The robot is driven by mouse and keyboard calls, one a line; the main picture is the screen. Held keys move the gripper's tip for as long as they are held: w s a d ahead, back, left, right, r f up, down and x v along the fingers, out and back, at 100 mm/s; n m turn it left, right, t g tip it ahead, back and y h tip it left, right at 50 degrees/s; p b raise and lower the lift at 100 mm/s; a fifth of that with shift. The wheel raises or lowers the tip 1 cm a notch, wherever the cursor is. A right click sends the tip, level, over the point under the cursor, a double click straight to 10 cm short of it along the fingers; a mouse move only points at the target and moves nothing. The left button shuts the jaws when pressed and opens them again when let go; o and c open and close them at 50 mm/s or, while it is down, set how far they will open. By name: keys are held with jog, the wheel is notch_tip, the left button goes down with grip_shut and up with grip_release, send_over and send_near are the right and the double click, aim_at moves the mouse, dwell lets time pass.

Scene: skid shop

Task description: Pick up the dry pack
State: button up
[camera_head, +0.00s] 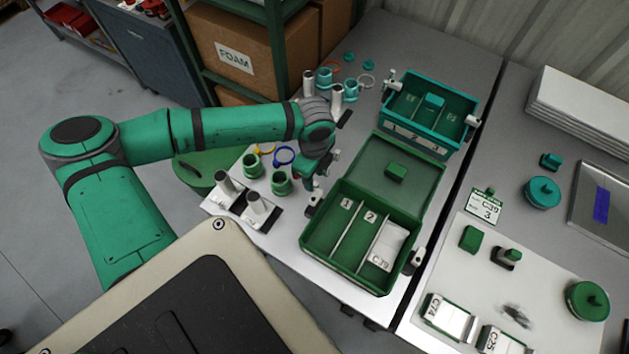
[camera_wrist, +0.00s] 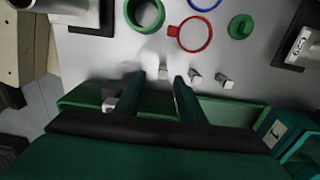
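No pack is labelled as dry by name. A white pack marked C39 (camera_head: 388,246) lies in the right compartment of the open green case (camera_head: 347,271). Two similar pale packs, one marked C74 (camera_head: 447,318) and another (camera_head: 500,341), lie on the right table. My gripper (camera_wrist: 161,77) is open and empty, pointing down beside the case's far left side. In the wrist view its two green fingers straddle a small metallic block (camera_wrist: 163,73) on the table; contact cannot be told. The arm hides this spot in the head view.
Two more small metal blocks (camera_wrist: 195,76) lie nearby. Upright posts (camera_head: 226,188) stand left of the case. A teal case (camera_head: 459,132) stands behind; the green lid (camera_head: 428,178) is open.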

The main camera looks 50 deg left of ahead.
aim_at(315, 183)
jog(key=shift+w+d+f, duration=0.2)
jog(key=shift+d+f, duration=0.05)
jog(key=shift+f, duration=0.5)
jog(key=f, duration=0.4)
jog(key=shift+a+f, duration=0.15)
jog(key=shift+a, duration=0.1)
jog(key=shift+c, duration=0.6)
jog(key=shift+w, duration=0.1)
grip_shut()
